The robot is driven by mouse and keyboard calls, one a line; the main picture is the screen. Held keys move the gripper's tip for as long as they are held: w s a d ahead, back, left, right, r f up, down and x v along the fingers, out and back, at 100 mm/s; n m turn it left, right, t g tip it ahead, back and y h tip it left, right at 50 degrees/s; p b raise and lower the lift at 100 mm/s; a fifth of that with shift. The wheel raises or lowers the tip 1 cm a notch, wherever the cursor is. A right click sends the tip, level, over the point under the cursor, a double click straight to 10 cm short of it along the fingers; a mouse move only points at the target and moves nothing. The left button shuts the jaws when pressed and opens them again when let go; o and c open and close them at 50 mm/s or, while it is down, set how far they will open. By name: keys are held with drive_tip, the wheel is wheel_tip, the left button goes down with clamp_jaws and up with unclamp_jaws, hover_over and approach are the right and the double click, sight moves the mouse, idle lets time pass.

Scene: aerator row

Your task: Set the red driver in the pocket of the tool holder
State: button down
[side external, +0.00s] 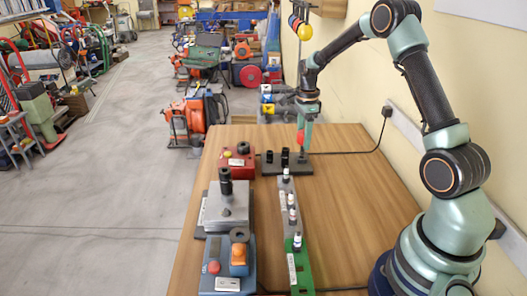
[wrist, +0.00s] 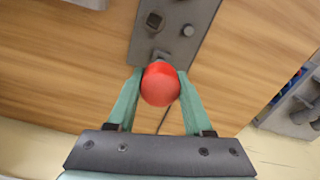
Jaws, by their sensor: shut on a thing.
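The red driver (side external: 300,137) is held upright between the fingers of my gripper (side external: 304,130) at the back of the table. In the wrist view my gripper (wrist: 160,92) is shut around the driver's round red handle (wrist: 160,84). The tool holder (side external: 292,170) is a dark flat base with two black posts on its left part. It also shows in the wrist view (wrist: 178,40), just beyond the handle. The driver's lower end is over the holder's right part. The handle and fingers hide the pocket, so I cannot tell whether the tip is inside it.
A red box (side external: 236,162), a grey box with a black knob (side external: 227,205) and a blue box (side external: 228,268) stand along the left. A rail with several small fittings (side external: 291,218) runs down the middle.

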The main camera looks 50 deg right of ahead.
drive_tip(key=shift+f, duration=0.55)
drive_tip(key=shift+f, duration=0.25)
drive_tip(key=shift+c, duration=1.1)
unclamp_jaws()
drive_tip(key=shift+r, duration=3.55)
